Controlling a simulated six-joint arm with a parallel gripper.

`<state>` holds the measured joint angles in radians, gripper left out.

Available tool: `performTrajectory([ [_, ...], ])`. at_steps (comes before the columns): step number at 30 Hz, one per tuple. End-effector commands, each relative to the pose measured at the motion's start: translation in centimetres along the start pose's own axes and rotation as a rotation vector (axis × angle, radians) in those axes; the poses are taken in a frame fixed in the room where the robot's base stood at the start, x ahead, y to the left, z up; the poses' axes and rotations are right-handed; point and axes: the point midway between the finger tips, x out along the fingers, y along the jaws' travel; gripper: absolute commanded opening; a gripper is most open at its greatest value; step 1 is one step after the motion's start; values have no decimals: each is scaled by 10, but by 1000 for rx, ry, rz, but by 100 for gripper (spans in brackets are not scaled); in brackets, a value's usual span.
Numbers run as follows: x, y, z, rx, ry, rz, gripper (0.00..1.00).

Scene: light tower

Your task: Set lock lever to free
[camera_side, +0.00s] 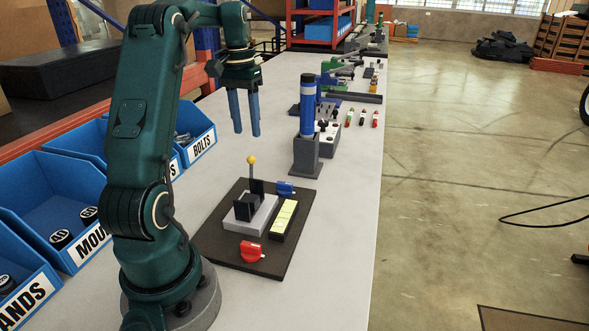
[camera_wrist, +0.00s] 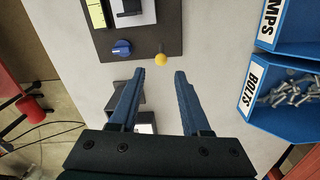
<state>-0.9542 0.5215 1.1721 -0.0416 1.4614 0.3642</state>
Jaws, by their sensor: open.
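In the wrist view my gripper (camera_wrist: 160,75) is open, with nothing between the fingers. I cannot read any lock or free marking on the lever.
The board also carries a blue knob (camera_side: 285,188), a red knob (camera_side: 251,251) and a yellow-topped strip (camera_side: 284,219). A blue cylinder in a grey holder (camera_side: 306,155) stands to the right. Blue bins, one labelled BOLTS (camera_side: 203,146), line the left side.

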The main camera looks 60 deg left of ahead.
Motion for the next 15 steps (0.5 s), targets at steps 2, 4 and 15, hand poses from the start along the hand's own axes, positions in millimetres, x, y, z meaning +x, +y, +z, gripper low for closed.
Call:
performTrajectory([
  [2,19,0,2,0,-10,3,47],
  [4,38,-1,2,0,-11,4,47],
  [15,83,-3,1,1,-6,2,47],
])
